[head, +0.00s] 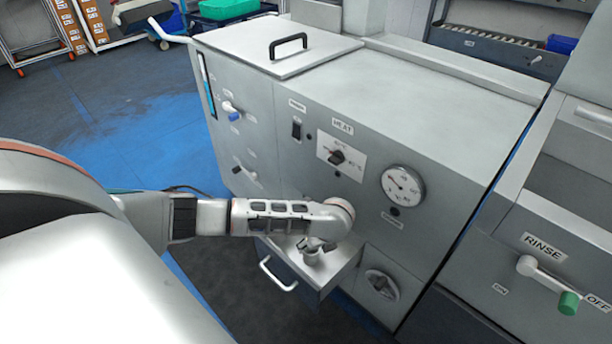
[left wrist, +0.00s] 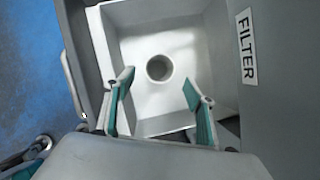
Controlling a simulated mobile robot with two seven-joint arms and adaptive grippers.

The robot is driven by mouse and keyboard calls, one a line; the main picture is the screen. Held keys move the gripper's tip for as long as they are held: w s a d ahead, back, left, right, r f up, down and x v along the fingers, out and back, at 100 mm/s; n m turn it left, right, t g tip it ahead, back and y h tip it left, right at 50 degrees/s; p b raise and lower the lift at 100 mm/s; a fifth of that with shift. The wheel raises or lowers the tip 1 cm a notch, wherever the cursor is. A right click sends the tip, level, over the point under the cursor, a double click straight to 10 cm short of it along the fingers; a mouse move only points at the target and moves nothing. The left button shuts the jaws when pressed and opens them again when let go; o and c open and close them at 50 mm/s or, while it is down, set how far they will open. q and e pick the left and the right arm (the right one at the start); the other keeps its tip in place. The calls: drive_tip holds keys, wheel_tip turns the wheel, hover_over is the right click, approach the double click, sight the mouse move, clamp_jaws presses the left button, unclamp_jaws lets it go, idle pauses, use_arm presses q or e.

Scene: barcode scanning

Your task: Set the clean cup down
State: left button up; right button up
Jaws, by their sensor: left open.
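A small grey round cup (head: 312,257) is at the open drawer (head: 322,276) low on the machine's front. My left gripper (head: 318,243) is above the drawer, close to the cup. My right gripper is not in view.
The grey machine (head: 450,95) has a heat dial (head: 337,157), a round gauge (head: 403,185) and a lower knob (head: 381,285). The drawer handle (head: 277,274) sticks out in front. A rinse unit with a green-tipped lever (head: 568,302) stands at right. A FILTER label (left wrist: 246,45) is beside the drawer.

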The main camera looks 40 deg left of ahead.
use_arm(q)
drive_tip(key=p+v, duration=0.1)
drive_tip(key=v, duration=0.3)
drive_tip(key=shift+s+d+r+p, duration=0.1)
drive_tip(key=shift+s+r+p, duration=0.05)
drive_tip(key=shift+p, duration=0.2)
